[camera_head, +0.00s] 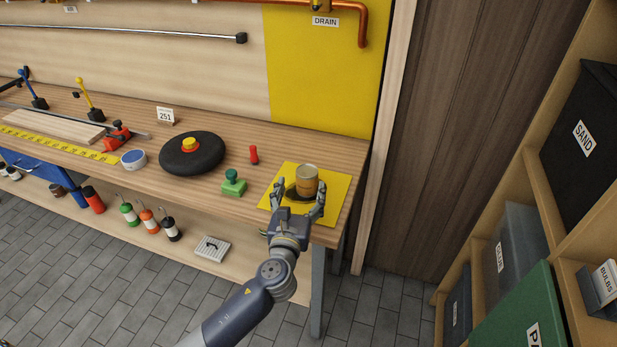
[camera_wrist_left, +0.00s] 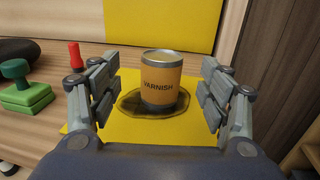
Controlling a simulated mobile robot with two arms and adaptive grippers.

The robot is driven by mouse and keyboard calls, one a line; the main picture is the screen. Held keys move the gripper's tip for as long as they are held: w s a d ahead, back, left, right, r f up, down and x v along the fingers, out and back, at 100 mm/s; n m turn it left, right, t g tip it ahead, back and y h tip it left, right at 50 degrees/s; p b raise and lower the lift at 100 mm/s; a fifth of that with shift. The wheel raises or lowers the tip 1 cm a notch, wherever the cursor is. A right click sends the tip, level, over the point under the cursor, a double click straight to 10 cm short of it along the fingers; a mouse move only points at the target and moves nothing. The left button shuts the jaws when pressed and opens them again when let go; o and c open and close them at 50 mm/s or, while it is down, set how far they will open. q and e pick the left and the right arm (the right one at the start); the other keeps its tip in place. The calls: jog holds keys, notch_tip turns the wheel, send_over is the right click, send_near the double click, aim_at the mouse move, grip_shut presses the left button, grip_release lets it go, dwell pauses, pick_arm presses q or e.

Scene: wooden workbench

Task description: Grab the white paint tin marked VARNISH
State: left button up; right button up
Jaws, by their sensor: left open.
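The tin marked VARNISH (camera_head: 307,180) has an orange-brown label and grey metal ends, not white. It stands upright on a yellow mat (camera_head: 338,187) at the bench's right end, and shows in the middle of the left wrist view (camera_wrist_left: 161,82). A dark brownish round patch (camera_wrist_left: 128,104) lies under it. My left gripper (camera_head: 298,190) is open at the tin, one finger to each side; it also shows in the wrist view (camera_wrist_left: 160,92). Gaps show on both sides and no finger touches the tin. My right gripper is not in view.
A yellow wall panel (camera_head: 318,80) rises behind. Shelves with bins (camera_head: 520,245) stand at right.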

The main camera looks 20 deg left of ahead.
aim_at(305, 178)
pick_arm(q)
jog(key=shift+w+a, duration=0.1)
jog(key=shift+w, duration=1.2)
jog(key=w, duration=0.5)
jog(key=shift+a+r, duration=0.15)
jog(key=shift+a, duration=0.05)
jog(key=c, duration=1.3)
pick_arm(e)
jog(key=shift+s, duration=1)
